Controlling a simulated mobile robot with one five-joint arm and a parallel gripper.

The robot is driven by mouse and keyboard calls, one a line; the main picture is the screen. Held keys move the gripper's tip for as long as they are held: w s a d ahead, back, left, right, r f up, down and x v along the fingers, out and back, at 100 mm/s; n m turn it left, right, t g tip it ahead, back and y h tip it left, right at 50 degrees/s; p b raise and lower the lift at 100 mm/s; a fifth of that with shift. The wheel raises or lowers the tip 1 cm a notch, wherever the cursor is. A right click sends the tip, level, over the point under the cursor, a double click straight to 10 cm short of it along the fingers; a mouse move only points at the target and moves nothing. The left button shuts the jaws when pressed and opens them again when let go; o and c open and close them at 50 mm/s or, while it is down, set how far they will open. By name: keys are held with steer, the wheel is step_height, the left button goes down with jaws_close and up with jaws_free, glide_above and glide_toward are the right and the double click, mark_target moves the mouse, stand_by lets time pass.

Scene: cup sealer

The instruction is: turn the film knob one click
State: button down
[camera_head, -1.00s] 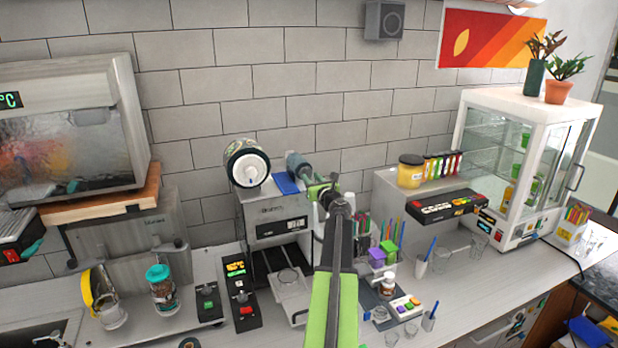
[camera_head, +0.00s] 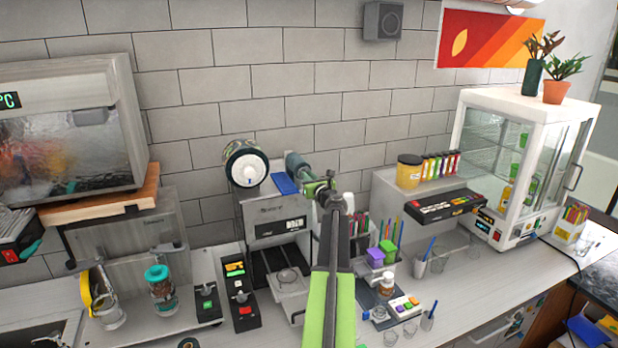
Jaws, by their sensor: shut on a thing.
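The cup sealer (camera_head: 277,212) is a grey machine against the tiled wall, with a small display on its front. A large film roll (camera_head: 246,164) with a white end cap sits on its top left. A dark teal roller (camera_head: 298,165) sits on its top right. My gripper (camera_head: 319,184) is at the near end of this roller, shut on what appears to be the film knob. The knob itself is hidden behind my gripper and arm, so how far it is turned cannot be seen.
Right of my arm stand purple and green boxes (camera_head: 381,253), straws and small cups. A glass display case (camera_head: 522,170) stands at right. Control boxes (camera_head: 240,296) lie left of the sealer.

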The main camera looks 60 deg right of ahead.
steer(key=shift+m, duration=0.3)
steer(key=m, duration=2.3)
steer(key=shift+s+d+f+b, duration=0.2)
steer(key=shift+f+b, duration=0.2)
steer(key=c, duration=1.5)
jaws_free()
steer(key=shift+o, duration=0.2)
